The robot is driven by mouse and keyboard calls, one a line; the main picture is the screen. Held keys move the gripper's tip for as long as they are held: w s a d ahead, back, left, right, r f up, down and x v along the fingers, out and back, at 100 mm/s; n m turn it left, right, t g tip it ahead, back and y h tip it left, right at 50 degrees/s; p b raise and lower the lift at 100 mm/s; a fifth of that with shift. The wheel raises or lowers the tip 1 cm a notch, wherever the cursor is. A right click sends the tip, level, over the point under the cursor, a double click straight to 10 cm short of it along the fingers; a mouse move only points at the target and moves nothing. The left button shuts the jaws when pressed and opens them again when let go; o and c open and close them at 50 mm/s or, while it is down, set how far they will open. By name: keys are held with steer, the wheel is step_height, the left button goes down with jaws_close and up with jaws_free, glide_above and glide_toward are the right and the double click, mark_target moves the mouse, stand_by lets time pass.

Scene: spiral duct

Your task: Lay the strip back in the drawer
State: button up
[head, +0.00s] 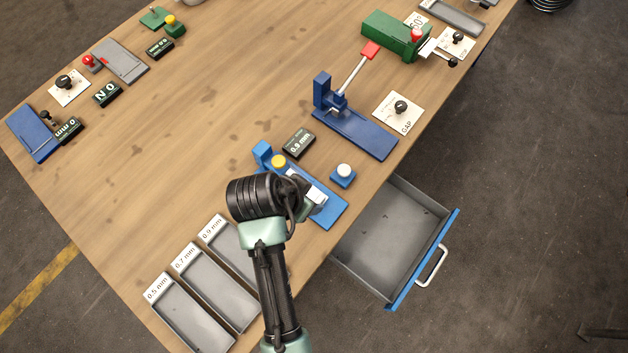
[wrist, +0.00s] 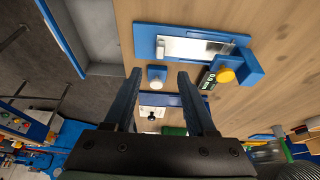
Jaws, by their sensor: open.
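The strip (wrist: 195,48) is a shiny, pale metal piece lying flat on a blue fixture (wrist: 147,38) in the wrist view. In the head view, that blue fixture (head: 327,214) is at the table's front edge, partly hidden by my arm. The drawer (head: 388,245) is pulled out below the table edge, with a grey floor, blue front and pale handle; its inside looks empty. Part of it shows at upper left in the wrist view (wrist: 98,68). My gripper (wrist: 159,72) is open, with nothing between its fingers, apart from the strip. In the head view my wrist hides the fingers.
A white-topped button (head: 344,171) and a yellow knob (head: 278,161) are beside the fixture. A dark 0.9 mm display (head: 298,143) and a blue lever press (head: 355,132) stand behind. Labelled grey trays (head: 186,317) lie left of my arm. The table's middle is clear.

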mark_target(320, 200)
steer(key=x, duration=1.1)
steer(key=shift+w+p, duration=0.1)
steer(key=shift+p, duration=0.2)
jaws_close()
steer(key=shift+d, duration=0.1)
steer(key=shift+s+d+r+p, duration=0.1)
steer(key=shift+s+d+p, duration=0.65)
steer(key=shift+d, duration=0.3)
steer(key=shift+s+d+r+p, duration=0.1)
steer(key=shift+s+d+p, duration=0.45)
steer(key=shift+s+d, duration=0.45)
step_height(320, 200, up, 7)
steer(key=p, duration=0.6)
steer(key=shift+p, duration=0.35)
steer(key=shift+w+d, duration=0.1)
